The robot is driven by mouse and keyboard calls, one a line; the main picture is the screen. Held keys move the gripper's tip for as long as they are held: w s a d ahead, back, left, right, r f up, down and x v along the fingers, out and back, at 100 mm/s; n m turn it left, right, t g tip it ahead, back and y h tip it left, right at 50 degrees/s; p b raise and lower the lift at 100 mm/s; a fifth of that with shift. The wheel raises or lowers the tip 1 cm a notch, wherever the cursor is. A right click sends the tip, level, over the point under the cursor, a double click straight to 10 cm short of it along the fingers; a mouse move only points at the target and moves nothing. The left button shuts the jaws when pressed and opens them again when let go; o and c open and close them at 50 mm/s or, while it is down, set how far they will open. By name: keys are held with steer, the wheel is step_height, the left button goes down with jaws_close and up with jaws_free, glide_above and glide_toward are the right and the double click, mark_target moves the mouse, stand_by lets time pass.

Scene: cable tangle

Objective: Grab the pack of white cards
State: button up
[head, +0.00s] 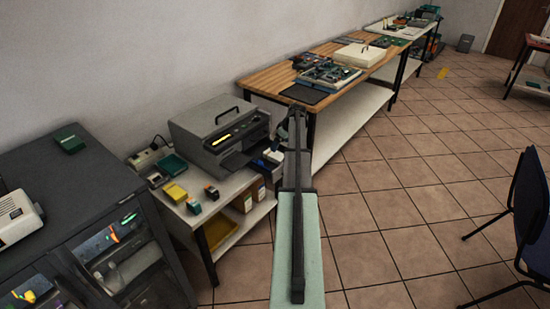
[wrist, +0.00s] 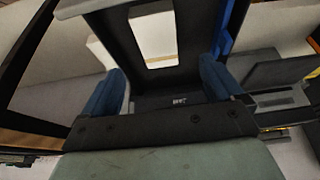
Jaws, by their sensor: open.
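I cannot make out a pack of white cards for certain. In the wrist view, a pale, flat rectangle (wrist: 153,40) shows within a dark frame ahead of my gripper (wrist: 162,78); I cannot tell whether it is the cards or an opening. The gripper's two blue fingers stand apart, with no object clearly held between them. In the head view, my arm reaches to the right side of a grey machine (head: 222,132) with a dark front tray (head: 236,161). Small blue and whitish bits show beside the tray, partly hidden by the arm.
The machine stands on a low white table with a yellow box (head: 174,193) and small green-topped blocks. A dark cabinet (head: 75,185) is at the left. A wooden bench (head: 262,80) with electronics stands behind. A blue chair (head: 530,205) is at the right; the tiled floor between is clear.

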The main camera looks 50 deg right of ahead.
mark_target(276, 154)
steer(key=x, duration=0.9)
steer(key=shift+d+f, duration=0.1)
steer(key=shift+d, duration=0.05)
steer(key=shift+s, duration=0.1)
steer(key=c, duration=1.2)
